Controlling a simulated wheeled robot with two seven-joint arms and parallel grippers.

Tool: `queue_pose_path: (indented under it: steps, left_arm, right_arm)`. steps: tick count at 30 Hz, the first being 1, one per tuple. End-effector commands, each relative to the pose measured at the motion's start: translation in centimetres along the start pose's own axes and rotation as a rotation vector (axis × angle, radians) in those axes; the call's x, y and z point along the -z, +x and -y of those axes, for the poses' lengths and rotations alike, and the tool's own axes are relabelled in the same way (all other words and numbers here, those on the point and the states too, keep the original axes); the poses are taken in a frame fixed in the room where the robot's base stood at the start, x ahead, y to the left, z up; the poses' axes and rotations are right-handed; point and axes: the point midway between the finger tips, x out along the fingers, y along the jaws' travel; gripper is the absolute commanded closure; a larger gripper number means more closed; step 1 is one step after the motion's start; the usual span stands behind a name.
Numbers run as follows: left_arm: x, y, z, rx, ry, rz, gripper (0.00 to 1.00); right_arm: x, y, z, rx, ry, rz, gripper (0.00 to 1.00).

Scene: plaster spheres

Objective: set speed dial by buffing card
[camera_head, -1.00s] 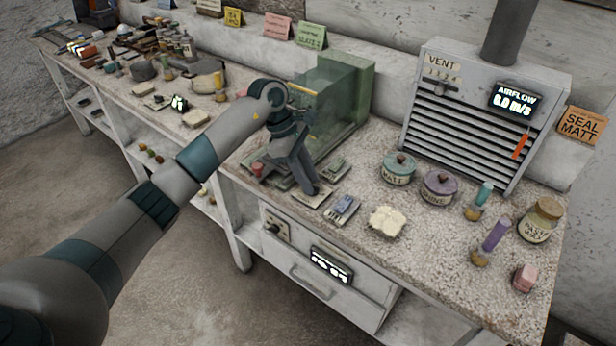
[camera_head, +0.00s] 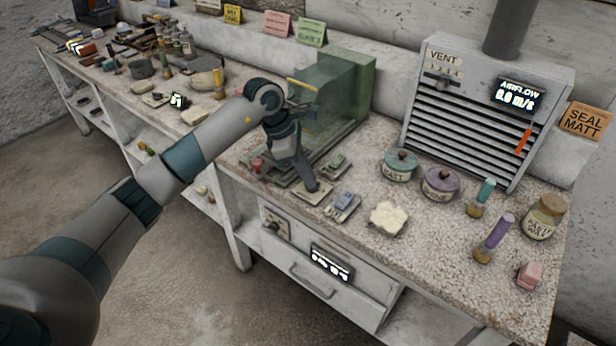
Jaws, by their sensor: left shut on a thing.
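My left gripper (camera_head: 312,186) points down at a small pale plate (camera_head: 302,197) on the bench, in front of the green-shielded machine (camera_head: 345,95). It is shut at the plate on what looks like the speed dial's knob; the fingers hide the knob and its setting. Small cards stand along the back ledge: yellow (camera_head: 232,14), pink (camera_head: 277,24) and green (camera_head: 312,32). Their lettering is too small to read surely, so I cannot tell which is the buffing card. My right gripper is not in view.
A blue-topped block (camera_head: 344,203) and a small metal piece (camera_head: 336,164) lie close to the gripper. A white cloth-like pad (camera_head: 388,218), lidded jars (camera_head: 399,166) and brushes (camera_head: 492,238) stand to the right. A lit display (camera_head: 331,262) is on the front below.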

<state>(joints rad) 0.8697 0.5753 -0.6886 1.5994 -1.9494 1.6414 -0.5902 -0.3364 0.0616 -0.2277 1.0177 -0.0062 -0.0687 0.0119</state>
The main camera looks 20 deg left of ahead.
Motion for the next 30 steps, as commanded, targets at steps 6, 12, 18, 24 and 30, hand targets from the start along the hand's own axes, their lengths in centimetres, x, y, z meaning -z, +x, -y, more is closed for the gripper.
queue_pose_path:
  steps: [6, 12, 18, 24, 30]
  left_arm:
    - [0.1, 0.2, 0.2, -0.080, -0.179, 0.000, 1.00]
    - [0.0, 0.2, 0.5, -0.151, -0.354, 0.000, 1.00]
    - [-0.1, 0.2, 0.6, -0.224, -0.529, 0.001, 1.00]
    - [-0.3, 0.3, 0.8, -0.287, -0.683, 0.001, 1.00]
    - [-0.4, 0.2, 0.8, -0.331, -0.793, 0.001, 1.00]
  right_arm:
    - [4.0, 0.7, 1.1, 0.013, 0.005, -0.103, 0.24]
    - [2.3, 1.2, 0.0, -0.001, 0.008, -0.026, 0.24]
    - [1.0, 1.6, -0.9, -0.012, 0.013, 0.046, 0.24]
    - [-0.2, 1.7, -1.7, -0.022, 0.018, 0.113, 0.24]
    - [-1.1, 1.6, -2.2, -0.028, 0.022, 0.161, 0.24]
